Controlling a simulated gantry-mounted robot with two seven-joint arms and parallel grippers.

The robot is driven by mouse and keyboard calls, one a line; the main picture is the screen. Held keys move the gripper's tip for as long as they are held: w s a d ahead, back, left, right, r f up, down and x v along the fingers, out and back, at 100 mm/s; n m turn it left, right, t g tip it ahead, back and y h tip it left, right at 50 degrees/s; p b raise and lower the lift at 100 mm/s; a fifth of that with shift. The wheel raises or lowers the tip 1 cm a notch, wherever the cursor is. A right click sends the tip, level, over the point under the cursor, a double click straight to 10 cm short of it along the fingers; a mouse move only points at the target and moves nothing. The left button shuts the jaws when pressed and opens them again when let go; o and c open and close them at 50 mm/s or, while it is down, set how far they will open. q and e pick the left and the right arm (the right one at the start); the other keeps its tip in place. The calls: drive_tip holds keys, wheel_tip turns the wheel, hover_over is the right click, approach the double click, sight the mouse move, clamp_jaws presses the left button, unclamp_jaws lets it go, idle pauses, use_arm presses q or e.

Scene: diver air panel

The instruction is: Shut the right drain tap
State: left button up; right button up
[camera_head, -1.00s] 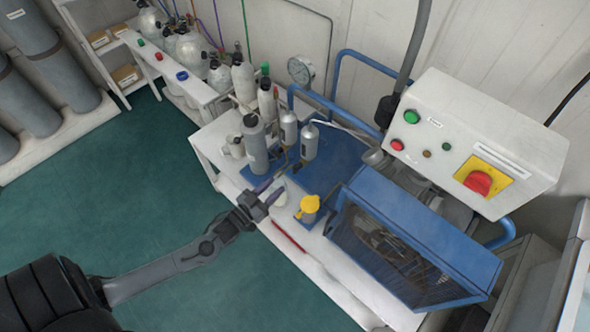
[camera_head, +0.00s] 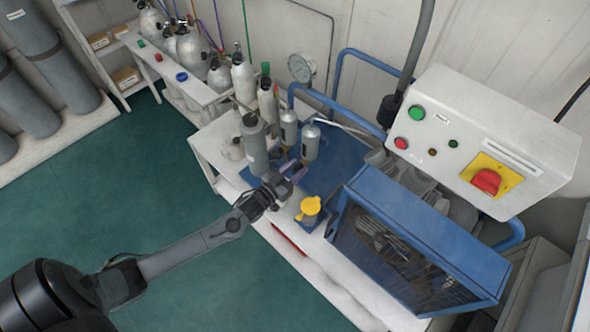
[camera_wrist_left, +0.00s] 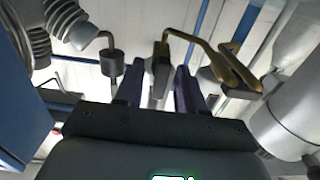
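My left gripper (camera_head: 290,165) is at the front of the two small grey filter cylinders, the left one (camera_head: 288,128) and the right one (camera_head: 310,142). In the left wrist view its two dark purple fingers (camera_wrist_left: 158,78) are apart. A grey and brass tap piece (camera_wrist_left: 161,62) shows between them, with no clear contact. A bent brass pipe (camera_wrist_left: 205,48) runs from it to the right. A dark round fitting (camera_wrist_left: 114,63) on a curved pipe is left of the fingers. In the head view the gripper hides the taps, and I cannot tell which tap this is. My right gripper is out of view.
A larger grey cylinder (camera_head: 254,148) stands just left of the gripper. A yellow-topped device (camera_head: 310,208) is close on the right. The blue guarded machine (camera_head: 420,235) and white control box (camera_head: 480,140) are further right.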

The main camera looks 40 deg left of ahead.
use_arm(q)
drive_tip(key=shift+c, duration=0.3)
clamp_jaws()
